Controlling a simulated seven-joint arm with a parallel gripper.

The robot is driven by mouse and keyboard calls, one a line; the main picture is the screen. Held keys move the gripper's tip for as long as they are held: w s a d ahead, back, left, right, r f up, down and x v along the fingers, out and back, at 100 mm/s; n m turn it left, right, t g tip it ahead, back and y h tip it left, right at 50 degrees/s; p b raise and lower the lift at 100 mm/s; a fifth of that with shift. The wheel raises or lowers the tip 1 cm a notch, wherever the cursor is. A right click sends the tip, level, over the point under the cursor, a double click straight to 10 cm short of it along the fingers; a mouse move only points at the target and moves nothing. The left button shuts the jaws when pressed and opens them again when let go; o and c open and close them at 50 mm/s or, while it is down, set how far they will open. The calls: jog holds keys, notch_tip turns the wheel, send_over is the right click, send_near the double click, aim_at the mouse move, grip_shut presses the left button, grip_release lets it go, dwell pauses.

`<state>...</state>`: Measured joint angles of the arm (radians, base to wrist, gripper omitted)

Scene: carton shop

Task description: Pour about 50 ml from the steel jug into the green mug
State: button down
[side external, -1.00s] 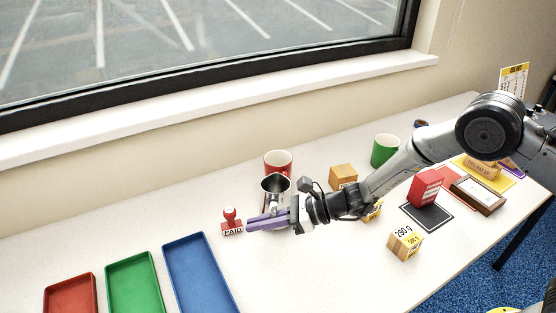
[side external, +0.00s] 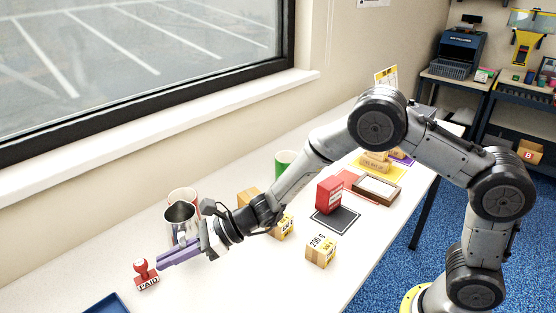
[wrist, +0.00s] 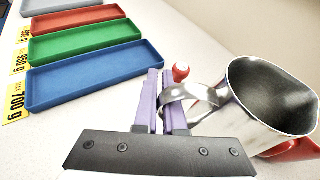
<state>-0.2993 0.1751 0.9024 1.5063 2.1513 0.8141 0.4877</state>
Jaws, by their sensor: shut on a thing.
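The steel jug (side external: 180,228) stands about upright at the left in the side external view, in front of the red mug. Its open mouth and grey inside fill the right of the wrist view (wrist: 268,95); I cannot make out any liquid level. My gripper (side external: 178,254), with purple fingers, is shut on the jug's handle; the fingers also show in the wrist view (wrist: 160,98). I cannot tell whether the jug's base touches the table. The green mug (side external: 284,162) stands farther back to the right, partly behind my arm, apart from the jug.
A red mug (side external: 184,195) stands just behind the jug. A red stamp (side external: 146,274) is near my fingertips. Wooden blocks (side external: 249,198) and (side external: 321,251) and a red box (side external: 329,195) stand to the right. Blue (wrist: 85,75), green and red trays lie beyond my fingers.

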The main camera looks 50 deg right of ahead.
notch_tip(320, 180, up, 7)
jog(key=w+d+m+t+h, duration=0.1)
jog(key=d, duration=0.2)
jog(key=w+d+m+t+h, duration=0.1)
jog(key=w+d, duration=0.1)
jog(key=d, duration=0.2)
jog(key=w+d+r+m+t+h, duration=0.1)
jog(key=w+d, duration=0.1)
jog(key=d, duration=0.1)
jog(key=shift+w+d+m+t, duration=0.15)
jog(key=shift+d+m+t, duration=0.1)
jog(key=shift+m+t, duration=0.15)
jog(key=w+d+m+t+h, duration=0.2)
jog(key=d+m+h, duration=0.3)
jog(key=d, duration=0.9)
jog(key=shift+w+d+f, duration=0.1)
jog(key=shift+d+f, duration=0.1)
jog(key=shift+f, duration=0.7)
jog(key=shift+s+d+f, duration=0.1)
jog(key=shift+d+f, duration=0.1)
jog(key=shift+f, duration=0.75)
jog(key=shift+w+d+f, duration=0.1)
jog(key=shift+d+f, duration=0.1)
jog(key=shift+f, duration=0.7)
jog(key=shift+r, duration=0.1)
